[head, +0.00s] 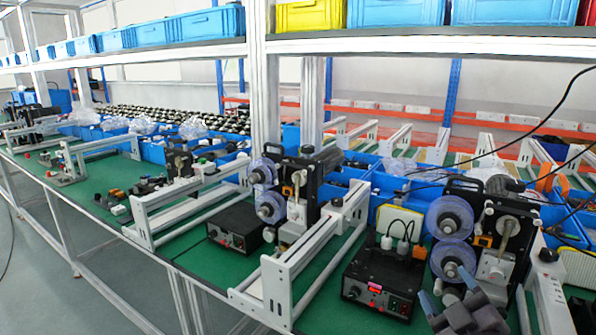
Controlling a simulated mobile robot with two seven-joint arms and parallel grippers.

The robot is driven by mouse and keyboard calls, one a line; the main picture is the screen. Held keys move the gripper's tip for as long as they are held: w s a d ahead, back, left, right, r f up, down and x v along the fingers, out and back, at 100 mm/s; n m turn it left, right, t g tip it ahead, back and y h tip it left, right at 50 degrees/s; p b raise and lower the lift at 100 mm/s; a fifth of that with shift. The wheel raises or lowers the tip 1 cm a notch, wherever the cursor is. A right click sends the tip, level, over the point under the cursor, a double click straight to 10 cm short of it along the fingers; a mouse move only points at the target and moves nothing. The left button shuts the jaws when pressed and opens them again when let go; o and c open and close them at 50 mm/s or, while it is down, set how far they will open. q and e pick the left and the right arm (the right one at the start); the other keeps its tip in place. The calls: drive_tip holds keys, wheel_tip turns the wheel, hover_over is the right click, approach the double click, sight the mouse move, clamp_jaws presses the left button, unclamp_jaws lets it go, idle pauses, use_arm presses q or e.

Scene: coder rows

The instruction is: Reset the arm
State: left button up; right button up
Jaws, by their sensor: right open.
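My right gripper (447,290) shows at the bottom right of the head view, in dark grey and blue-grey. Its two fingers are apart and point up and away, with nothing seen between them. It is in front of a coder machine (503,240) with clear round reels, and right of a black control box (382,280) with a lit red display. Whether it touches the machine cannot be told. Most of my right arm is out of the frame. My left gripper and arm are not in view.
A second coder machine (300,190) and black box (236,228) stand further left. White conveyor frames (305,262) stand along the green bench (215,262). Blue bins (385,188) line the back. A shelf (420,45) with crates hangs above. Floor is open at lower left.

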drive_tip(key=s+d+f+m+g+h, duration=0.2)
drive_tip(key=s+f+m+g, duration=0.25)
drive_tip(key=f, duration=0.25)
drive_tip(key=s+d+f+m+g+h, duration=0.2)
drive_tip(key=s+f+m+g+h, duration=0.15)
drive_tip(key=s+f, duration=0.3)
drive_tip(key=s+a+f+m+g+y, duration=0.1)
drive_tip(key=s+f+g, duration=0.3)
drive_tip(key=s, duration=0.4)
drive_tip(key=s+a+f+m+g+y, duration=0.1)
drive_tip(key=s+f+g+y, duration=0.1)
drive_tip(key=s+f+g, duration=0.35)
drive_tip(key=w+f+n+t, duration=0.1)
drive_tip(key=w+f+t, duration=0.4)
drive_tip(key=f+t, duration=0.4)
drive_tip(key=shift+w, duration=0.4)
drive_tip(key=shift+r+y, duration=0.1)
drive_tip(key=shift+y, duration=0.15)
idle(0.4)
